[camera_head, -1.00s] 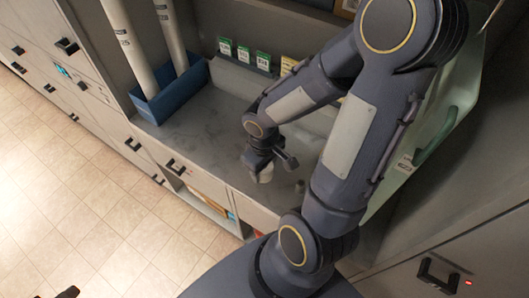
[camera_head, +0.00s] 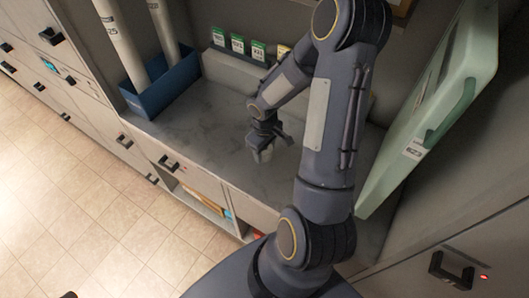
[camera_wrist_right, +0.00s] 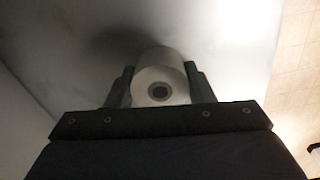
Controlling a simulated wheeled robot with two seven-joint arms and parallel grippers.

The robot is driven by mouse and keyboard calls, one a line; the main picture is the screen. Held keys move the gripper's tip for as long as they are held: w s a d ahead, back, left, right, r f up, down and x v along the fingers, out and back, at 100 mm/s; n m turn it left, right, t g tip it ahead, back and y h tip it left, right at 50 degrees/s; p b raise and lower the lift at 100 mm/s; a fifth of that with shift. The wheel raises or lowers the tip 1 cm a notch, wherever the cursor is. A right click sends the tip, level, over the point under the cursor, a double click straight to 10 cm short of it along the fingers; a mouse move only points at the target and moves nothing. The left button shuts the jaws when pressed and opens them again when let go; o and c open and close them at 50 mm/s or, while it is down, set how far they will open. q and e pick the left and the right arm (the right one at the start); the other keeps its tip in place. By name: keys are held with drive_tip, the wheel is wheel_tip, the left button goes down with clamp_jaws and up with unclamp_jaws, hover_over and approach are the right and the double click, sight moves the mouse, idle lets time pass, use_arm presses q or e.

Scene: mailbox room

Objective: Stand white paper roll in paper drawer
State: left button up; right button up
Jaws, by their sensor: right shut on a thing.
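My right gripper (camera_head: 262,148) is shut on a small white paper roll (camera_head: 262,154), low over the grey marble counter near its front edge. In the right wrist view the roll (camera_wrist_right: 160,78) sits between the two dark fingers, its round end and dark core hole facing the camera. I cannot tell whether the roll touches the counter. A closed drawer front (camera_head: 185,173) with a black handle is below the counter; I cannot tell which drawer is the paper drawer. My left gripper is not clearly in view.
A blue box (camera_head: 160,88) holding two tall white tubes stands on the counter at left. Green-labelled cards (camera_head: 237,44) line the back. A pale green panel (camera_head: 440,110) with a handle stands at right. An open shelf (camera_head: 203,203) is under the counter. Tiled floor is clear at left.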

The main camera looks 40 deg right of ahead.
drive_tip(key=shift+f, duration=0.2)
drive_tip(key=o, duration=1)
drive_tip(key=shift+r, duration=0.1)
